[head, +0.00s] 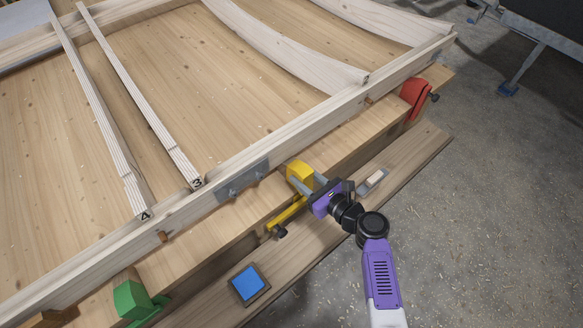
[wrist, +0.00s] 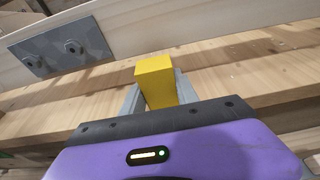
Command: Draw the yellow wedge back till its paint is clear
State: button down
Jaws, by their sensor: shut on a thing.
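The yellow wedge (head: 299,171) stands at the front edge of the wooden bench, near the long pale rail. My gripper (head: 306,184) is shut on it, with a grey finger on each side. In the wrist view the yellow wedge (wrist: 156,80) shows as a plain yellow block between the fingers of my gripper (wrist: 155,100). A gap of bare wood shows between its top and the rail in that view. A yellow bar with a dark end (head: 287,217) sticks out below my gripper. The wedge's lower part is hidden by my gripper.
A grey bolted plate (head: 242,181) is on the rail (head: 310,134) left of the wedge. A green wedge-like block (head: 138,300) and a red one (head: 415,95) sit along the same edge. A blue pad (head: 248,284) and a small pale block in a grey tray (head: 372,181) lie on the lower plank.

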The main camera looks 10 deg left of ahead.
aim_at(309, 181)
jog(key=shift+s+d, duration=0.35)
jog(key=shift+d, duration=0.15)
jog(key=shift+s+d, duration=0.1)
jog(key=c, duration=0.8)
grip_release()
jog(key=shift+o, duration=0.2)
jog(key=shift+p, duration=0.35)
jog(key=shift+s+d+r+p, duration=0.5)
jog(key=shift+d+p, duration=0.15)
jog(key=shift+p, duration=0.05)
jog(key=p+v, duration=0.1)
jog(key=v, duration=0.1)
jog(key=p+v, duration=0.2)
jog(key=v, duration=0.1)
jog(key=shift+s+d+r+p, duration=0.15)
jog(key=shift+r+p, duration=0.15)
jog(key=shift+r, duration=0.1)
